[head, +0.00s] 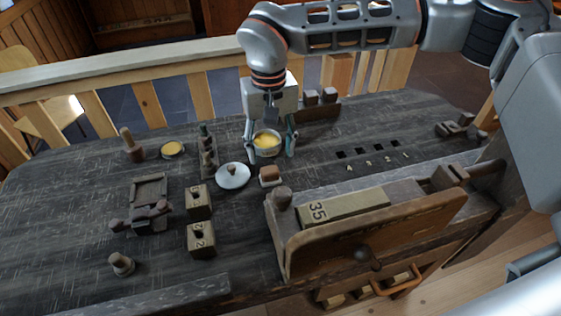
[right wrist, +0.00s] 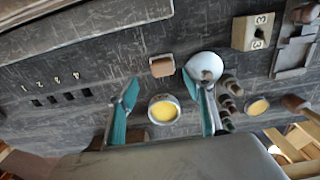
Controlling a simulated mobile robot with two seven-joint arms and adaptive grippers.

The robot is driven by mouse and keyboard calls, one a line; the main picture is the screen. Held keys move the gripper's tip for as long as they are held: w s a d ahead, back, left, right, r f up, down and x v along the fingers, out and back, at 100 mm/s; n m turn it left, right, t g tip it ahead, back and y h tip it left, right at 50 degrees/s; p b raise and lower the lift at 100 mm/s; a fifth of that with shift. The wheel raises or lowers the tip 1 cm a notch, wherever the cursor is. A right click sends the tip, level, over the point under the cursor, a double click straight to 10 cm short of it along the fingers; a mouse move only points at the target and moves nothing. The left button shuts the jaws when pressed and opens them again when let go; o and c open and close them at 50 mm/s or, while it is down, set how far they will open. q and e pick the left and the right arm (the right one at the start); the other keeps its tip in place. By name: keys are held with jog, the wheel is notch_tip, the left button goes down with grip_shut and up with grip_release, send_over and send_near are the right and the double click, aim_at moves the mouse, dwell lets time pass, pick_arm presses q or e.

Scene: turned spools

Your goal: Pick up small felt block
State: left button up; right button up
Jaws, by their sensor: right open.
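The small block (head: 270,176), brown on top with a paler lower part, lies on the dark table beside a white round lid; I take it to be the felt block. It also shows in the right wrist view (right wrist: 162,66), just beyond the fingertips and between their lines. My right gripper (head: 270,152) is open with teal fingers pointing down, and nothing is held. In the right wrist view its fingers (right wrist: 161,82) spread either side of a small bowl of yellow stuff (right wrist: 163,111). My left gripper is not in view.
The white knobbed lid (head: 233,175) sits left of the block, close to the right finger in the wrist view. A wooden vise or clamp (head: 370,230) stands in front. Numbered wooden blocks (head: 200,238) stand at left. Small square holes (head: 367,150) line the table at right.

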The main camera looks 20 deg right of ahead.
aim_at(270, 170)
jog(key=shift+w+d, duration=0.15)
jog(key=shift+d+f, duration=0.1)
jog(key=shift+f, duration=0.1)
jog(key=f, duration=0.5)
jog(key=a+f, duration=0.1)
jog(key=f, duration=0.1)
jog(key=shift+w+f, duration=0.1)
jog(key=shift+f, duration=0.05)
jog(key=c, duration=1.1)
